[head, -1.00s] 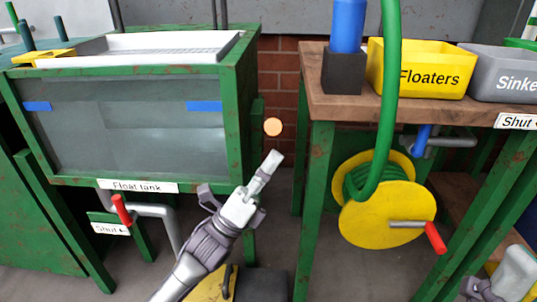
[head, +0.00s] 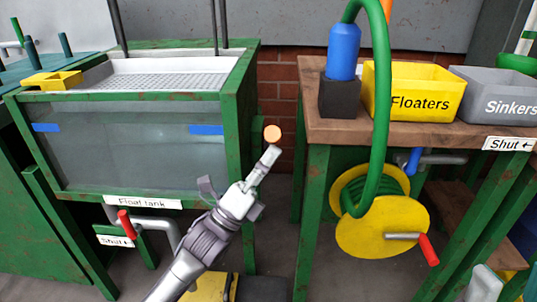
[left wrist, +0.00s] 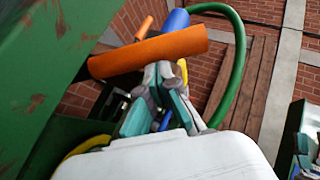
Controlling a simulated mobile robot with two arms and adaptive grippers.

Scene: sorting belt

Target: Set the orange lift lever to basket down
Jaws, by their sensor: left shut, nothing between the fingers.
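The orange lift lever shows end-on as a round orange knob (head: 272,133) at the right side of the green-framed float tank (head: 143,202). In the left wrist view the lever is a thick orange cylinder (left wrist: 150,51) across the fingertips. My left gripper (head: 271,156) is shut and empty, its tips just below the knob in the head view. In the left wrist view its fingers (left wrist: 163,75) reach up to the cylinder's lower side; I cannot tell whether they touch. The lever's pivot and any position label are hidden. A pale part, probably of my right arm, shows at the bottom right edge.
A red valve handle (head: 127,224) sits below the tank beside a "Shut" label. To the right stand a wooden bench (head: 310,90) with a yellow Floaters bin (head: 420,95), a grey Sinkers bin (head: 495,100), and a yellow hose reel (head: 380,228) with green hose.

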